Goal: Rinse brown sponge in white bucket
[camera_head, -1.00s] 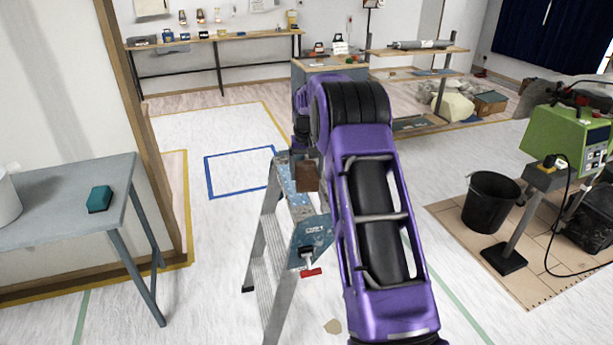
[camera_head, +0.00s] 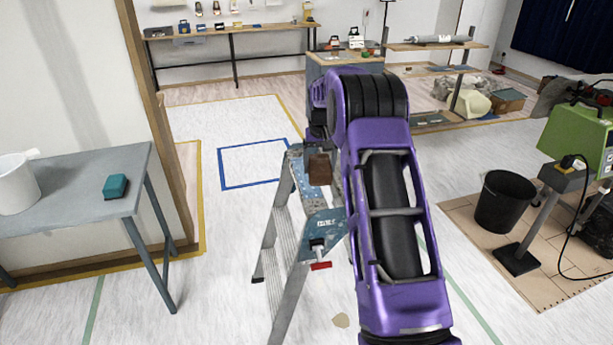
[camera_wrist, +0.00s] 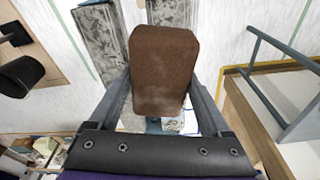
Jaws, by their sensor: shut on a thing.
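The brown sponge (camera_wrist: 162,70) is between the two fingers of my gripper (camera_wrist: 163,95) in the wrist view, and the gripper is shut on it. In the head view the sponge (camera_head: 319,169) shows in front of the top of the stepladder; my purple arm hides most of the gripper. The white bucket (camera_head: 17,184) stands on the grey table at the left edge of the head view, partly cut off. It is well to the left of my gripper.
A teal sponge (camera_head: 116,186) lies on the grey table (camera_head: 75,205) beside the bucket. A stepladder (camera_head: 290,235) stands by my arm. A black bucket (camera_head: 503,202) and a green machine (camera_head: 580,138) are at right. Open floor lies between ladder and table.

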